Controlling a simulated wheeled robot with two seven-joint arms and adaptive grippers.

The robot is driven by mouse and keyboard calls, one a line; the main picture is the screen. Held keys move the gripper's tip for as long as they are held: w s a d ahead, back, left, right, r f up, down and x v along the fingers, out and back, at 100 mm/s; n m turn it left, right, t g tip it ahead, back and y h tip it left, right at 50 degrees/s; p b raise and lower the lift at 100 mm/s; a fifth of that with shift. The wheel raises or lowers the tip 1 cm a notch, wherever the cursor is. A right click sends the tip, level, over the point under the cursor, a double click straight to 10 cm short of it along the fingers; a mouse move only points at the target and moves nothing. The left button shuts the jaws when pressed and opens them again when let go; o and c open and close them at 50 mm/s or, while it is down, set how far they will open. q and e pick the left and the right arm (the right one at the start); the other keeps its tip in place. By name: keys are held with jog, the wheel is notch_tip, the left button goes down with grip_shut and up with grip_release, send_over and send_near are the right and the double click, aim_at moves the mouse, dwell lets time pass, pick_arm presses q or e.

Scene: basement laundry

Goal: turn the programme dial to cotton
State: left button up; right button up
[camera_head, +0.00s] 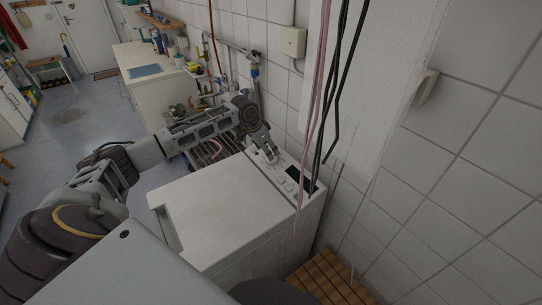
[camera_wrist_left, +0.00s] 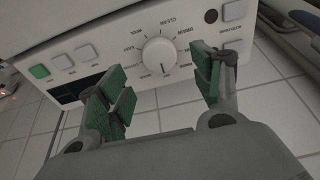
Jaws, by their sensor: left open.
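The white washing machine (camera_head: 215,215) stands at the centre of the head view, with its control panel (camera_head: 286,177) along the back edge of its top. The round white programme dial (camera_wrist_left: 159,55) shows in the left wrist view, ringed by small printed words. "CLEAN" and "DRAIN" are legible; I cannot read "cotton" or tell the dial's setting for sure. My left gripper (camera_wrist_left: 160,84) is open, its green-padded fingers on either side of the dial's line and apart from it. In the head view this gripper (camera_head: 268,153) is over the panel and hides the dial.
The panel also has a green button (camera_wrist_left: 39,71), pale buttons and a dark display (camera_head: 300,179). Dark and pink cables (camera_head: 330,80) hang before the tiled wall, close to the panel's right end. A wooden slatted thing (camera_head: 328,278) lies right of the machine. A counter (camera_head: 150,75) stands beyond.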

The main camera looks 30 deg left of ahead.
pick_arm(q)
jog(key=shift+x, duration=2.75)
jog(key=shift+c, duration=0.5)
jog(key=c, duration=0.9)
jog(key=shift+c, duration=0.2)
